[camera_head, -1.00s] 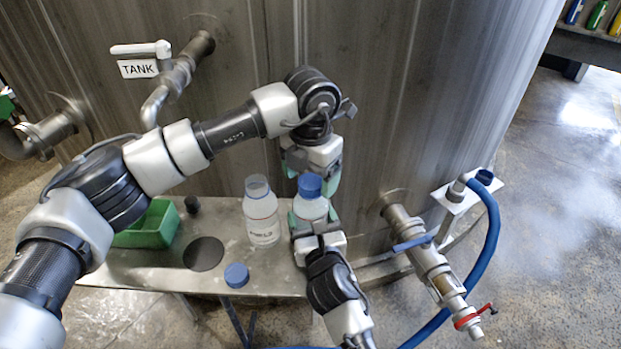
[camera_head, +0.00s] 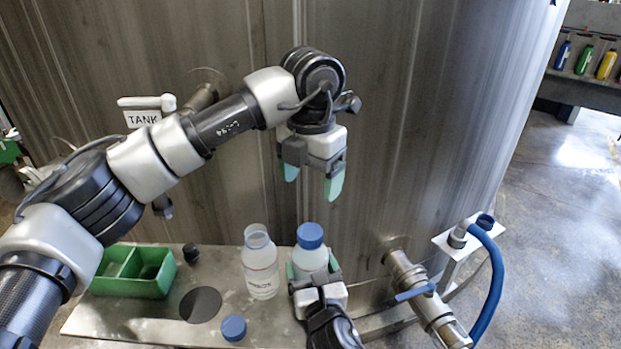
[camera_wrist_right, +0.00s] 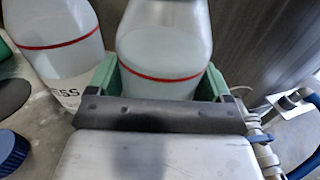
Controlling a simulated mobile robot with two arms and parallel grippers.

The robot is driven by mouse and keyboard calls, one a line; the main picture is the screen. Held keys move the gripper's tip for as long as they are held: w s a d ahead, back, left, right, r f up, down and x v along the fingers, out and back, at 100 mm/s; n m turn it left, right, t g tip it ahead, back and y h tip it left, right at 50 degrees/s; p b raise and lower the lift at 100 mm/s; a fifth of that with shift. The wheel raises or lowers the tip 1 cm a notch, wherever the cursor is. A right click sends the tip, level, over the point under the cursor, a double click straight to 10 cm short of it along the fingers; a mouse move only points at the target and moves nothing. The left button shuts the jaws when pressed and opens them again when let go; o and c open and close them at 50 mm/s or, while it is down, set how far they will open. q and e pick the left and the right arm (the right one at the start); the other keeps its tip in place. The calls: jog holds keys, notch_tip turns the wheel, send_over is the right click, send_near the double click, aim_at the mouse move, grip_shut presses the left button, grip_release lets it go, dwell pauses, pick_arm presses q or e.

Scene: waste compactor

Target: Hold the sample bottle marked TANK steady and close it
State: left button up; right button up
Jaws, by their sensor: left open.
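A clear bottle with a blue cap (camera_head: 310,236) on its top stands upright on the steel bench. Its own label is hidden, so I cannot read TANK on it. My right gripper (camera_head: 313,270) has its green fingers on both sides of this bottle, low on its body. In the right wrist view the fingers press against the bottle (camera_wrist_right: 165,45), which has a red line. My left gripper (camera_head: 313,180) is open and empty, above the capped bottle and apart from it.
An uncapped bottle (camera_head: 261,270), its label partly reading "ESS" in the wrist view, stands close left. A loose blue cap (camera_head: 233,327), a small black cap (camera_head: 191,253) and a green tray (camera_head: 135,285) are on the bench (camera_head: 110,318). A TANK sign (camera_head: 142,119) hangs on the tank wall.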

jog(key=o, duration=0.3)
jog(key=v, duration=1)
jog(key=shift+s+d, duration=0.15)
jog(key=shift+s, duration=0.2)
